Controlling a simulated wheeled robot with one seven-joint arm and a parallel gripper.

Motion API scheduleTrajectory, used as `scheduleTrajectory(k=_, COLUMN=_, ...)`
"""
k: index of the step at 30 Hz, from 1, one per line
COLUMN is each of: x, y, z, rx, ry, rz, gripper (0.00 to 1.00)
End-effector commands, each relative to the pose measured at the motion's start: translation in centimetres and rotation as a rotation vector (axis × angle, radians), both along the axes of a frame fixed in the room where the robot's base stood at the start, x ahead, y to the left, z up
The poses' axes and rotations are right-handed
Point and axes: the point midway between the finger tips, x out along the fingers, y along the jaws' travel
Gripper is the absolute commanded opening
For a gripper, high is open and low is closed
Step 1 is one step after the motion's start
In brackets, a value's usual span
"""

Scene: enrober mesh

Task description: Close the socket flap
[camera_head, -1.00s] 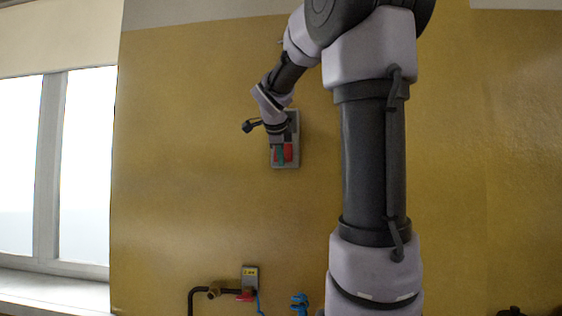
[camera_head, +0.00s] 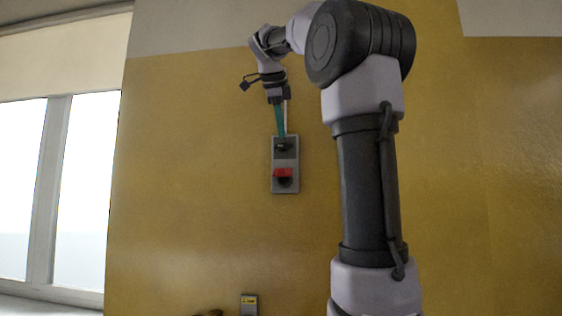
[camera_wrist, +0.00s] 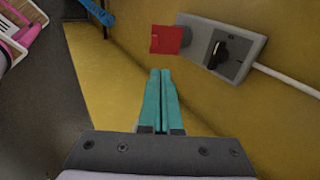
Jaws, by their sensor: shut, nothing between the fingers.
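The grey socket box (camera_head: 294,160) is on the yellow wall, with a black knob (camera_head: 284,146) on its upper part. Its red flap (camera_head: 283,172) is lower down and stands out from the box, with the dark round socket (camera_head: 286,184) showing below it. In the wrist view the red flap (camera_wrist: 168,40) sticks out past the end of the box (camera_wrist: 243,58) and partly hides the socket. My gripper (camera_head: 281,137), with teal fingers, points down at the box's top edge, above the flap. Its fingers (camera_wrist: 160,72) are together and empty, apart from the flap.
A white conduit (camera_wrist: 288,79) runs from the box's upper end. A small box with a yellow label (camera_head: 249,303) is on the wall lower down. A window (camera_head: 88,180) is at the left. The wall around the socket box is mostly clear.

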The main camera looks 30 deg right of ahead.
Motion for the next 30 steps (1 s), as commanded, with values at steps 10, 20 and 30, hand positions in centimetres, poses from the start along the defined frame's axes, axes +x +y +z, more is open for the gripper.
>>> scheduleTrajectory(k=10, x=-0.4, y=0.9, z=3.8, rx=0.15, ry=0.082, rz=0.004, gripper=0.0)
scheduleTrajectory(k=20, x=1.2, y=-0.3, z=-0.4, rx=0.155, ry=0.088, rz=0.003, gripper=0.0)
scheduleTrajectory(k=30, x=3.8, y=-1.9, z=-6.5, rx=0.156, ry=0.087, rz=0.004, gripper=0.0)
